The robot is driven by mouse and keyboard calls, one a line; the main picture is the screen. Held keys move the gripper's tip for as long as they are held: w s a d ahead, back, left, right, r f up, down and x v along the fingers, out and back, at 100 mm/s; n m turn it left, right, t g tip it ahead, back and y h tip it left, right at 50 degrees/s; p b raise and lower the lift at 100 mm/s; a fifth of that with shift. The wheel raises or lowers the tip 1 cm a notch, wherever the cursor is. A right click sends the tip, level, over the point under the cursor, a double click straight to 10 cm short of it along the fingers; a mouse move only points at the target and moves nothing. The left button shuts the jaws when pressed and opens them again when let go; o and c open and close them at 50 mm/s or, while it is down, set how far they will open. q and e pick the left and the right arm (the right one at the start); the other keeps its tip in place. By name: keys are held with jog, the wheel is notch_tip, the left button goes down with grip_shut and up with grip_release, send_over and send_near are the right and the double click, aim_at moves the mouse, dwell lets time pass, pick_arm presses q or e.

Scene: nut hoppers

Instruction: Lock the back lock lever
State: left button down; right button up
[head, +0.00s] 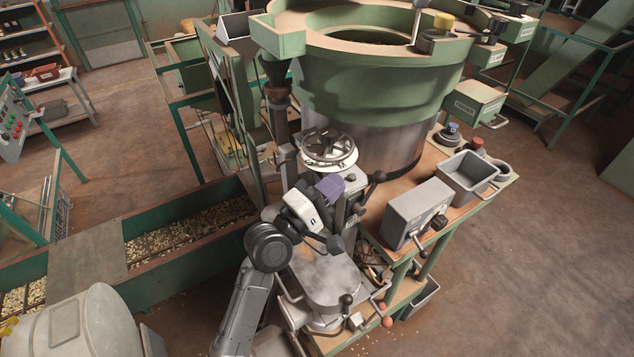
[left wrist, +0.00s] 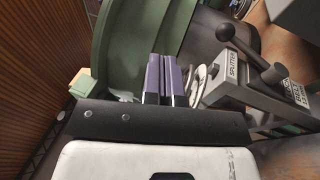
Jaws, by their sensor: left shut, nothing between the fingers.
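My left gripper (head: 331,187) has purple fingers and is over the machine's front, beside the splitter wheel. In the left wrist view its two fingers (left wrist: 165,78) are together with nothing between them. A lever with a black ball knob (left wrist: 226,32) stands to the right of the fingers, apart from them. In the head view a black-knobbed lever (head: 378,177) shows just right of the gripper.
A large green bowl hopper (head: 385,75) stands behind the gripper, with the silver spoked wheel (head: 330,147) in front of it. A grey box (head: 415,212) and a grey bin (head: 466,172) sit on the bench at right. A nut-filled trough (head: 190,228) lies left.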

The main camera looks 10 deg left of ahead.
pick_arm(q)
jog(key=shift+s+a+r, duration=0.55)
jog(key=shift+s+r, duration=0.1)
jog(key=shift+s, duration=0.15)
jog(key=shift+s+a+r, duration=0.55)
jog(key=shift+s+r, duration=0.1)
jog(key=shift+s, duration=0.15)
jog(key=s+a+f+m+g+y+p, duration=0.1)
jog(key=s+a+f+m+g+y, duration=0.3)
jog(key=s+a+f+m+y, duration=0.45)
jog(key=s+a+f+m+g+y, duration=0.4)
jog(key=s+f, duration=0.4)
jog(key=f, duration=0.4)
jog(key=s+f+g, duration=0.2)
jog(key=s+f, duration=0.4)
jog(key=s, duration=0.3)
jog(key=s+f+g+p, duration=0.1)
jog(key=s+f+g, duration=0.2)
jog(key=s+f, duration=0.3)
jog(key=s, duration=0.3)
jog(key=shift+a+m+g, duration=0.2)
jog(key=shift+m+g, duration=0.1)
jog(key=shift+m, duration=0.05)
